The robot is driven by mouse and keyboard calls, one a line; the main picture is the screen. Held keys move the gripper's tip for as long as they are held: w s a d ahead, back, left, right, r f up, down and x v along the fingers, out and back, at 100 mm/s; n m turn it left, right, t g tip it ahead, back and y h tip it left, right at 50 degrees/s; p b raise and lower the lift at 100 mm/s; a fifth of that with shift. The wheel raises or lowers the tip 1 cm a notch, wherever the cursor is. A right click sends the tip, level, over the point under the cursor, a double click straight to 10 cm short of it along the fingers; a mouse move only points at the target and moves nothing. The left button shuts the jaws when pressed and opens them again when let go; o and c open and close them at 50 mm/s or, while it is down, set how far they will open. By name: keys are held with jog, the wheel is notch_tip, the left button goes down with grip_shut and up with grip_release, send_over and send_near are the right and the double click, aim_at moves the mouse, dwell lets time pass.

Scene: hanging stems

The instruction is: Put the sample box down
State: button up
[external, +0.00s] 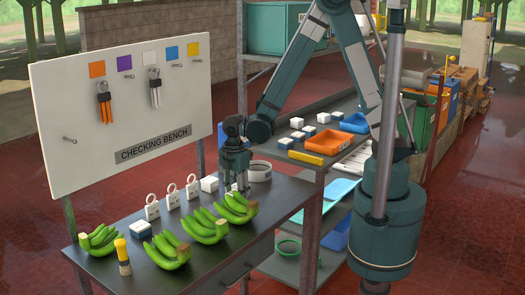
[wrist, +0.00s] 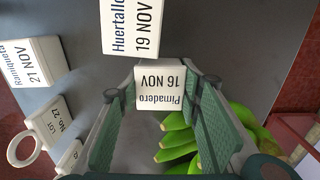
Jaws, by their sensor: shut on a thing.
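My gripper (external: 237,184) is low over the dark checking bench (external: 205,262), at its far right part. In the wrist view, my gripper (wrist: 163,90) is shut on a small white box (wrist: 160,77) labelled "Pimadero 16 NOV", held between the fingertips. In the external view the fingers mostly hide this box. I cannot tell whether it touches the bench. A white box labelled "Huertallo 19 NOV" (wrist: 133,27) stands apart, just beyond the held one. A green banana hand (wrist: 180,143) lies below and beside the fingers; it also shows in the external view (external: 237,207).
Several more banana hands (external: 168,251) lie along the bench. A white board (external: 120,80) rises behind; shelves stand right.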

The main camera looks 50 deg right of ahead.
jog(key=shift+r, duration=0.15)
jog(key=shift+r+p, duration=0.45)
jog(key=shift+r, duration=4.45)
jog(key=shift+w+d+r, duration=0.2)
jog(key=shift+w+d, duration=0.1)
jog(key=shift+d, duration=0.05)
jog(key=w+d+r+m, duration=0.4)
jog(key=w+d+r, duration=0.15)
jog(key=d, duration=0.35)
jog(key=w+d+r+m+p, duration=0.1)
jog(key=w+d+r+m, duration=0.4)
jog(key=d, duration=0.3)
jog(key=w+d+r+m, duration=0.3)
jog(key=d+r+m, duration=0.1)
jog(key=d+r, duration=0.4)
jog(key=w+d+f+m+b, duration=0.1)
jog(key=w+f, duration=0.3)
jog(key=w, duration=1.2)
jog(key=w+d+f+m+b, duration=0.2)
jog(key=w+f+m+b, duration=0.2)
jog(key=w, duration=1.2)
jog(key=shift+d, duration=0.2)
